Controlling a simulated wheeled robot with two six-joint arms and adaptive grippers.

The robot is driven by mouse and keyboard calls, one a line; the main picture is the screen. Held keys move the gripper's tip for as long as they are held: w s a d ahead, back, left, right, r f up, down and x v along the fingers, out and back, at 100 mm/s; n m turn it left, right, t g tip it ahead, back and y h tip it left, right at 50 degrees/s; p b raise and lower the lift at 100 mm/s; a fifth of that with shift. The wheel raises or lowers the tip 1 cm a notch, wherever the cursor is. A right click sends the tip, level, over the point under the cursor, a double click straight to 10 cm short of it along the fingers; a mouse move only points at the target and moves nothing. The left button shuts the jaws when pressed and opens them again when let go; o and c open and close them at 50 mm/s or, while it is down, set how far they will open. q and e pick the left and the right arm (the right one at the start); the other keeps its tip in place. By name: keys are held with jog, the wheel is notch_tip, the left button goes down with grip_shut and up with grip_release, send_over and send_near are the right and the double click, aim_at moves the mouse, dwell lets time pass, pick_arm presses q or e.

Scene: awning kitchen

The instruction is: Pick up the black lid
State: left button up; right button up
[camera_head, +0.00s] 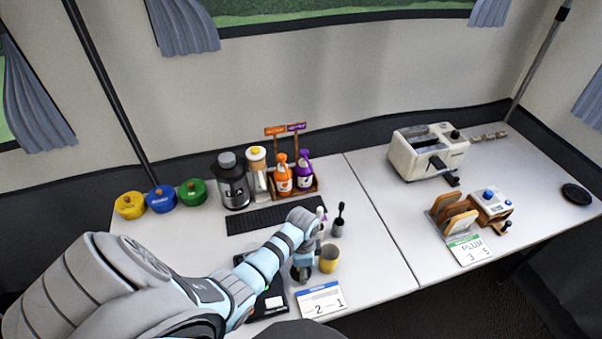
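A round, flat black disc, which looks like the black lid (577,194), lies on the right end of the white table in the head view. My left arm reaches in from the lower left. My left gripper (301,272) points down low over the front of the table, beside a yellow cup (328,259). It is far to the left of the black lid. Its fingers are small and dark here, and I cannot tell whether they are open. My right gripper does not show.
A toaster (428,150), a bread rack (453,213) and a small device with a blue knob (491,203) stand left of the lid. A black scale (268,303) and a number card (321,299) lie near my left gripper. Bottles and colored pots stand behind.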

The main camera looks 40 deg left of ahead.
pick_arm(q)
grip_shut()
